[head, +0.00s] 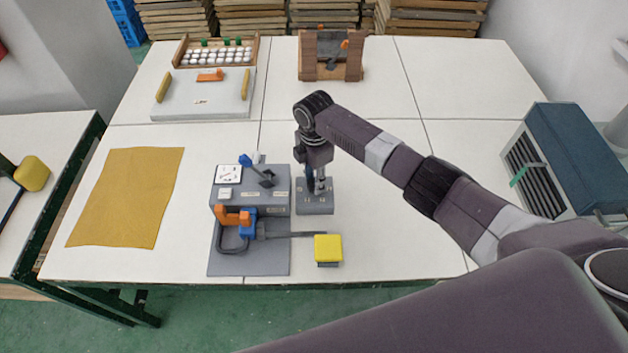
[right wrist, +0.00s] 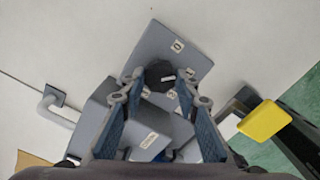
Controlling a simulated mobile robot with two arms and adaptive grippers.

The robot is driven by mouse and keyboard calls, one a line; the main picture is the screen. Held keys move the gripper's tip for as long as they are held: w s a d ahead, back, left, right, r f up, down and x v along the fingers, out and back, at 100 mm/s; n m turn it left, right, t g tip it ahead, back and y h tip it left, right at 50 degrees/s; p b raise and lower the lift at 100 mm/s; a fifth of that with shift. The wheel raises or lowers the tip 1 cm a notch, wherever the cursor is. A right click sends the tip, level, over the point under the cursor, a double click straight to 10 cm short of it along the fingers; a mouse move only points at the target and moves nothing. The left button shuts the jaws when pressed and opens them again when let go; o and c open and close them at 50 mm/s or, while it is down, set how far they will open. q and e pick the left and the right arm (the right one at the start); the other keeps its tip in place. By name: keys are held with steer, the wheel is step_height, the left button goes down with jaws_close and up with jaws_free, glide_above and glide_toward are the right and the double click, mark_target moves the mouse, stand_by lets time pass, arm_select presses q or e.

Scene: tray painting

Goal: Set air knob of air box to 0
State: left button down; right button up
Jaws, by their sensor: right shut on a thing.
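The air box (head: 316,208) is a small grey box right of the larger grey unit in the head view. Its grey top plate (right wrist: 152,42) fills the upper middle of the right wrist view, with a label reading 0 near its far corner. The dark air knob (right wrist: 158,75) sits on this plate with a light mark on its right side; the exact setting is hard to read. My right gripper (head: 319,188) points down over the air box, and its fingertips (right wrist: 160,78) are closed around the knob. My left gripper is out of view.
The larger grey unit (head: 278,204) with blue and orange levers stands close left of the air box. A yellow block (head: 328,248) lies near the front table edge. A mustard cloth (head: 125,200) lies at left. A blue-grey machine (head: 570,150) stands at right. The table middle behind is clear.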

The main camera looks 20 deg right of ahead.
steer(key=n, duration=0.2)
steer(key=n+b, duration=0.1)
steer(key=n, duration=0.1)
steer(key=shift+w+d+r+n, duration=0.1)
steer(key=shift+w+n, duration=0.05)
steer(key=shift+n, duration=0.15)
steer(key=n, duration=0.4)
steer(key=shift+r+b, duration=0.1)
steer(key=shift+b, duration=0.3)
steer(key=shift+w+n, duration=0.1)
steer(key=shift+n, duration=0.2)
steer(key=o, duration=1.2)
steer(key=shift+s, duration=0.2)
steer(key=shift+c, duration=0.2)
step_height(320, 180, up, 12)
